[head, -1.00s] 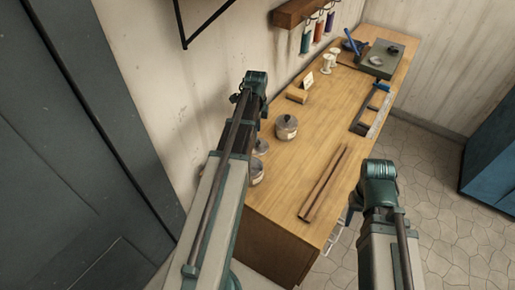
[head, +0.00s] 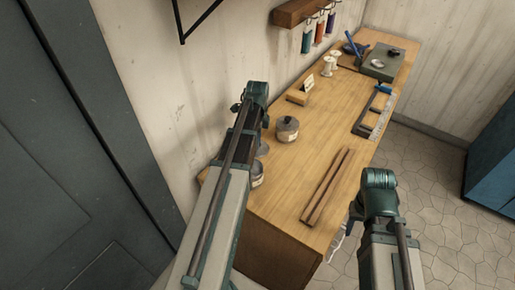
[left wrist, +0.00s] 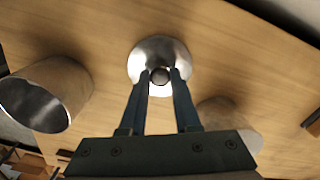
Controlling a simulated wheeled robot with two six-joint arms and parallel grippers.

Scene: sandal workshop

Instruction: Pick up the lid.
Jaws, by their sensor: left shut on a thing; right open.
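The lid (left wrist: 150,50) is a round, shiny grey metal disc with a dark ball knob (left wrist: 160,76). In the left wrist view it is at the upper middle, over the wooden bench top. My left gripper (left wrist: 161,80) is shut on the knob, one finger on each side. I cannot tell whether the lid touches the bench. In the head view the lid (head: 263,149) is a small grey shape beside my left arm, which hides the left fingers. My right gripper (head: 354,212) shows only as a dark part beside my right arm; its fingertips are hidden.
An open can (left wrist: 78,78) stands left of the lid; another container (left wrist: 240,118) is partly behind my gripper. On the bench (head: 310,150) are a lidded pot (head: 287,131), two wooden strips (head: 326,188), a small block (head: 297,98) and white spools (head: 329,66). The wall is close on the left.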

